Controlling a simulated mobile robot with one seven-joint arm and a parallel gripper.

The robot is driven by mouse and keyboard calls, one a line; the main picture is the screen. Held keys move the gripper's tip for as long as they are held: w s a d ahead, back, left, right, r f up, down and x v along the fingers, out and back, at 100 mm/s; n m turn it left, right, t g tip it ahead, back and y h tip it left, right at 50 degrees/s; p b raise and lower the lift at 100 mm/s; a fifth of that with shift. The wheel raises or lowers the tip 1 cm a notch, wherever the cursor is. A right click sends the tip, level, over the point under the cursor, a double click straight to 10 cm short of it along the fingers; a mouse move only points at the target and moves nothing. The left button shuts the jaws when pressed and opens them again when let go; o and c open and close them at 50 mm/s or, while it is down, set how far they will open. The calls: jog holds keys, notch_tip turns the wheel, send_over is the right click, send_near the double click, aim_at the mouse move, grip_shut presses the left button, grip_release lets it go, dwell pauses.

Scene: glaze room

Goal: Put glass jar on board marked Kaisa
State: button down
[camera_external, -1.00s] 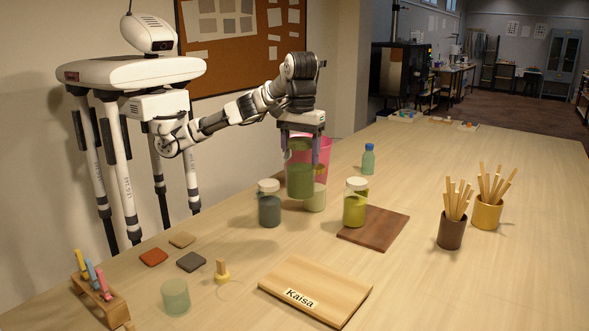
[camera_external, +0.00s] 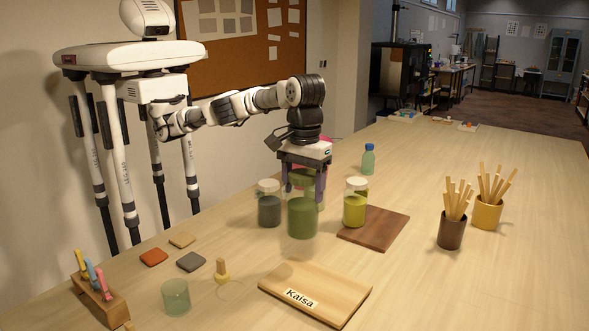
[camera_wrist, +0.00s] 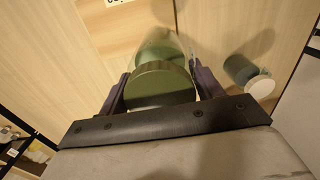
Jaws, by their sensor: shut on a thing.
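My gripper (camera_external: 304,186) is shut on a glass jar (camera_external: 302,219) with green contents and a green lid. The jar hangs upright, seemingly above the table, between the other jars and the board. In the wrist view, the jar's round green lid (camera_wrist: 162,84) sits between the fingers of my gripper (camera_wrist: 160,88). The pale wooden board marked Kaisa (camera_external: 336,290) lies at the front of the table, its top bare. Part of this board (camera_wrist: 105,25) shows at the top of the wrist view.
A dark brown board (camera_external: 378,229) lies to the right. A small stamp-like piece (camera_external: 222,273) and a greenish cup (camera_external: 175,297) stand left of the Kaisa board.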

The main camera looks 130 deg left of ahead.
aim_at(301, 224)
jog(key=f, duration=0.3)
jog(key=d+f, duration=0.1)
jog(key=shift+w+d+f, duration=0.1)
jog(key=shift+w+f, duration=0.1)
jog(key=shift+w, duration=0.1)
jog(key=shift+f, duration=2.25)
jog(key=shift+c, duration=1.4)
grip_release()
jog(key=shift+f, duration=0.1)
jog(key=shift+r, duration=3.85)
